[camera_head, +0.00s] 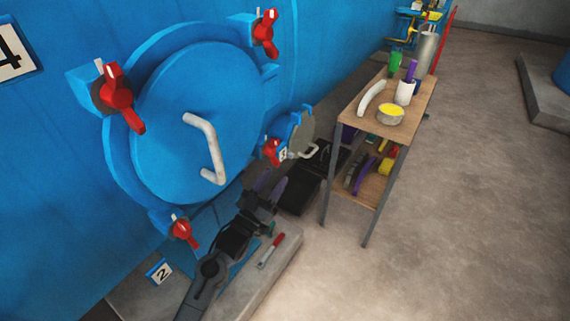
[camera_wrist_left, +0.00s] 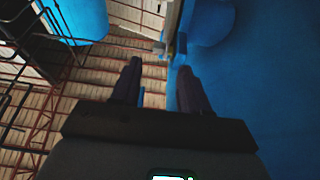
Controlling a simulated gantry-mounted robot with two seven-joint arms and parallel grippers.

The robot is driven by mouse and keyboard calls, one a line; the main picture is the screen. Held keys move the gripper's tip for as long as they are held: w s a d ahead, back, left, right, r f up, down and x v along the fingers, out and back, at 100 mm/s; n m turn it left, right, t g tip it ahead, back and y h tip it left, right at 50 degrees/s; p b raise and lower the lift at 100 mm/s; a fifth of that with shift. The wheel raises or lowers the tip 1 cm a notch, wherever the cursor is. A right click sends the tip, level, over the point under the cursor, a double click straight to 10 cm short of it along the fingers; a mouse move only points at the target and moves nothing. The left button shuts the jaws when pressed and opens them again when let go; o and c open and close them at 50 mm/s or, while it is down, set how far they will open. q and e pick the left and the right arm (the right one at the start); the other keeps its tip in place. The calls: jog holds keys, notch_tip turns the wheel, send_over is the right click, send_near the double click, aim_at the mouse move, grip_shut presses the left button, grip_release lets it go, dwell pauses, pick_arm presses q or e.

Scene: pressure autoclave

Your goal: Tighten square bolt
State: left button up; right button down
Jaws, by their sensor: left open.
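The large round blue autoclave door (camera_head: 200,120) is closed against the blue wall, with a white bent handle (camera_head: 206,148) and red wing clamps around its rim. My left gripper (camera_head: 272,186) is below and right of this door, under a smaller grey round hatch (camera_head: 300,130). In the left wrist view its two fingers (camera_wrist_left: 160,85) are apart, with nothing clearly held between them. A small pale fitting (camera_wrist_left: 163,47) shows beyond the fingertips, too small and dark to tell whether it is a square bolt. My right gripper is not in view.
A wooden shelf cart (camera_head: 415,108) with a white cup, yellow-topped tin and bottles stands to the right. A red-handled tool (camera_head: 271,250) lies on the concrete plinth (camera_head: 283,262) beside my arm. Dark boxes sit under the small hatch.

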aim_at(286, 156)
pick_arm(q)
jog(key=x, duration=0.2)
jog(key=b+x, duration=0.1)
jog(key=x, duration=0.1)
jog(key=b+x, duration=0.1)
jog(key=x, duration=0.1)
jog(key=shift+w+a, duration=0.3)
jog(key=shift+a, duration=0.05)
jog(key=shift+w+d+r, duration=0.15)
jog(key=shift+w+d, duration=0.05)
jog(key=shift+w, duration=0.05)
jog(key=shift+w+d+r+b, duration=0.1)
jog(key=shift+d+r+b, duration=0.05)
jog(key=shift+d+b, duration=0.15)
jog(key=shift+w, duration=0.1)
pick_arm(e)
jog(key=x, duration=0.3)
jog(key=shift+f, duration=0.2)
pick_arm(q)
jog(key=shift+a+r, duration=0.1)
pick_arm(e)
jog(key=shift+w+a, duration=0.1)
pick_arm(q)
jog(key=shift+c, duration=0.3)
